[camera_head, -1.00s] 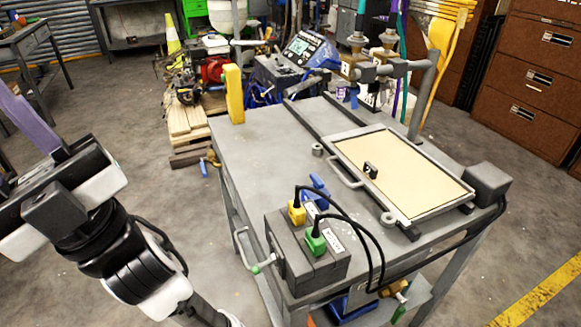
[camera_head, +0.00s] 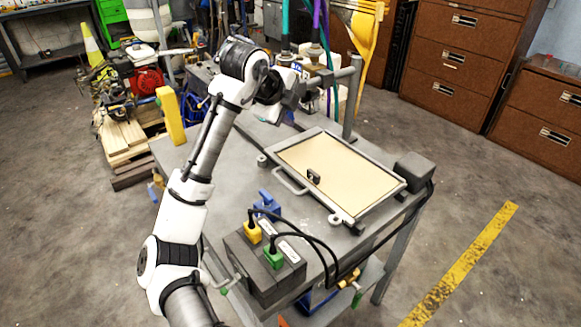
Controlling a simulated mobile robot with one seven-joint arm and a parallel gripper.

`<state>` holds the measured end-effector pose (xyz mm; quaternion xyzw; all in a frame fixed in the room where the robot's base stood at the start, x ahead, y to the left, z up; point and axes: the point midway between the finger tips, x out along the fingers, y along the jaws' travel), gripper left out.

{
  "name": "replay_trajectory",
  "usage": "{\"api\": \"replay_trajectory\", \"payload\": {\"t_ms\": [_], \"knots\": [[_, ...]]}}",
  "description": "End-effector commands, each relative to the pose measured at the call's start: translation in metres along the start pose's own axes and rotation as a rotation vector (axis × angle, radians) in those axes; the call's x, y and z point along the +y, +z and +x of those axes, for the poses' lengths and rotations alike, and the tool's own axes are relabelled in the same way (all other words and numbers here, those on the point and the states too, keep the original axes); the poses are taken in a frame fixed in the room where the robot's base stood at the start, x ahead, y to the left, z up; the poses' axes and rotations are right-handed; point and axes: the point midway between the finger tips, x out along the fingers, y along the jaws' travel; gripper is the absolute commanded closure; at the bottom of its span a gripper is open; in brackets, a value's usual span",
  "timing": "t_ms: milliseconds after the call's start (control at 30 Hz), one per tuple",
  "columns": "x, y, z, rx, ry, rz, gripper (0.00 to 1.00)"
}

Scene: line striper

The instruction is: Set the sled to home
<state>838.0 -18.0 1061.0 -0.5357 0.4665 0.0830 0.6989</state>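The sled appears to be the framed tan panel (camera_head: 345,165) on the grey work table (camera_head: 215,160). It lies on dark rails toward the table's right side. A grey bar handle (camera_head: 290,182) sticks out of its left side, and a small black block (camera_head: 314,176) stands on the panel. My gripper (camera_head: 290,95) is above the back of the table, beyond the panel's far left edge and apart from the handle. It is dark and small against the background, and its fingers cannot be made out.
A grey control box (camera_head: 262,265) with yellow, green and blue plugs and black cables stands at the front. A grey block (camera_head: 413,170) is at the right corner. A pipe post (camera_head: 351,100) with valves rises behind the panel. A yellow block (camera_head: 170,115) stands at the left.

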Motion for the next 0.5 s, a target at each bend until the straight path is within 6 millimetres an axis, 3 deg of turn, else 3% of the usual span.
{"api": "replay_trajectory", "payload": {"t_ms": [100,200,367,500], "knots": [[0.039,-0.006,0.012,0.059,0.305,0.170,0.68],[0.063,-0.007,0.013,0.108,0.464,0.258,0.68],[0.080,-0.008,0.016,0.145,0.553,0.307,0.68],[0.089,-0.009,0.030,0.148,0.553,0.307,0.68]]}}
